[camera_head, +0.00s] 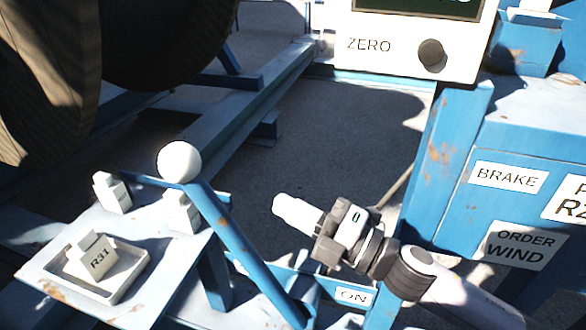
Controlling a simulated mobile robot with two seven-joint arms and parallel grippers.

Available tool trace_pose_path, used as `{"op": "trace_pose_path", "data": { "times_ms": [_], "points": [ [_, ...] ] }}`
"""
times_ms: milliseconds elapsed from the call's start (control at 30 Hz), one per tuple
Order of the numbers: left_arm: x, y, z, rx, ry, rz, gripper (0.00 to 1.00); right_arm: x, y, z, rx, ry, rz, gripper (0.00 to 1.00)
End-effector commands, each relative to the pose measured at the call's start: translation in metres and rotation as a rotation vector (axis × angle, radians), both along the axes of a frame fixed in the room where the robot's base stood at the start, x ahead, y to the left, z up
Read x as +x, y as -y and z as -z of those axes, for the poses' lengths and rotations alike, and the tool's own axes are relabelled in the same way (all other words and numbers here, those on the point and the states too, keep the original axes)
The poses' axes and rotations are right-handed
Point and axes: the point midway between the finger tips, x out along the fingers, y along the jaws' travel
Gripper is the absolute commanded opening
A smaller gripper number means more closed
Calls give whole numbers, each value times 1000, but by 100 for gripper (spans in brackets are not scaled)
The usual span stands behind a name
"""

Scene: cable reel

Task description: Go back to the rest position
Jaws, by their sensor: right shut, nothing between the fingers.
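My right gripper (298,212) shows in the head view, its arm coming in from the lower right. Its pale fingers are shut with nothing between them. It hangs over the dark ground, to the right of a blue lever with a white ball knob (180,162), and is apart from it. My left gripper is not in view.
A tray shelf (137,312) at the lower left bears a block marked R31 (99,258) in a shallow tray and smaller white blocks. A ZERO counter box (395,50) stands above. A blue cabinet with a BRAKE label (508,177) is at right. Large reel (60,70) upper left.

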Motion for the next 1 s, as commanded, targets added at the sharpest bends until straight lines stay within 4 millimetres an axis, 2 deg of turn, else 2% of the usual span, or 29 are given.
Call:
{"op": "trace_pose_path", "data": {
  "times_ms": [133, 233, 367, 467, 633, 767, 867, 1000],
  "points": [
    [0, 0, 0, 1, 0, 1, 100, 0, 1, 3, 18, -27, 9, 0],
    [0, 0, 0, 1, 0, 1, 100, 0, 5, 12, 74, -109, 42, 0],
    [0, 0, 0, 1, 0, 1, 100, 2, 20, 36, 197, -301, 126, 0],
    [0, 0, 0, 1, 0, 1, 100, 2, 37, 61, 302, -471, 211, 0],
    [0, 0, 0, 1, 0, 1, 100, -7, 73, 116, 466, -757, 373, 0],
    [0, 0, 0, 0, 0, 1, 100, -27, 106, 166, 583, -972, 512, 0],
    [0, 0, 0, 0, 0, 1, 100, -51, 133, 206, 668, -1132, 630, 0],
    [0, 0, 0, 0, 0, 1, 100, -94, 169, 257, 772, -1327, 796, 0]
  ]
}}
